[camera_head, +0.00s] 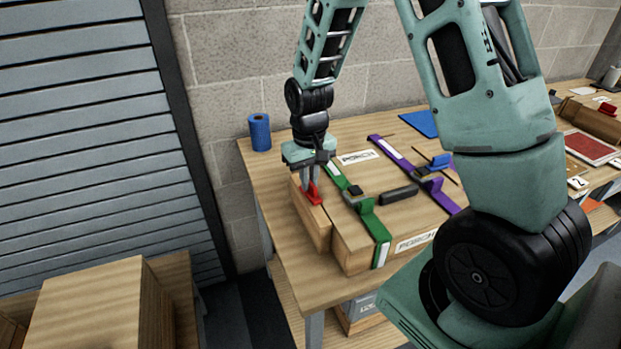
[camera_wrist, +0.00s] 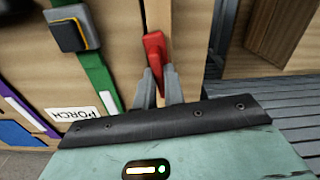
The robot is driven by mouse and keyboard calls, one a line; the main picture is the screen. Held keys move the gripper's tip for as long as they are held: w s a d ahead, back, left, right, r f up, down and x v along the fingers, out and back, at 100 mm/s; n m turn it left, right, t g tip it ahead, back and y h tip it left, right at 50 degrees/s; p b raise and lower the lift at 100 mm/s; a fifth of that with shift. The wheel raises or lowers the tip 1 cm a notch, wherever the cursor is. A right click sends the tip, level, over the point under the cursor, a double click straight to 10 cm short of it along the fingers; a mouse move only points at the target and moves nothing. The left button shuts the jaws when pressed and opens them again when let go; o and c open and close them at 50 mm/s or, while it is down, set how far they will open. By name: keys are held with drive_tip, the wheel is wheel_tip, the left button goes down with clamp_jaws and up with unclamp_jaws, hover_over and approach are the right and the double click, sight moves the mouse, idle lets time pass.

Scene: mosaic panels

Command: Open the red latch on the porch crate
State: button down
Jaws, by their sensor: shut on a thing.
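The porch crate (camera_head: 357,248) is a wooden box on the table, with green and purple straps across its lid and a PORCH label (camera_head: 417,240) on its front. The red latch (camera_head: 314,194) sits on a narrow wooden block at the crate's left side. My gripper (camera_head: 311,186) points down there, its fingers shut on the red latch. In the wrist view the latch (camera_wrist: 154,52) rises from between my two grey fingertips (camera_wrist: 158,76). The fingers hide its near end.
The green strap (camera_head: 367,217) with a dark buckle lies close to the right of my gripper. A purple strap (camera_head: 406,165) lies beyond it. A blue roll (camera_head: 260,132) stands at the table's back left corner. Bare table (camera_head: 275,170) lies left of the crate.

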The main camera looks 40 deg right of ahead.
drive_tip(key=shift+w+a+m, duration=0.1)
drive_tip(key=shift+m, duration=0.4)
drive_tip(key=c, duration=1.5)
unclamp_jaws()
wheel_tip(320, 180, up, 18)
drive_tip(key=b, duration=0.2)
drive_tip(key=shift+f+b, duration=0.25)
drive_tip(key=shift+b, duration=0.05)
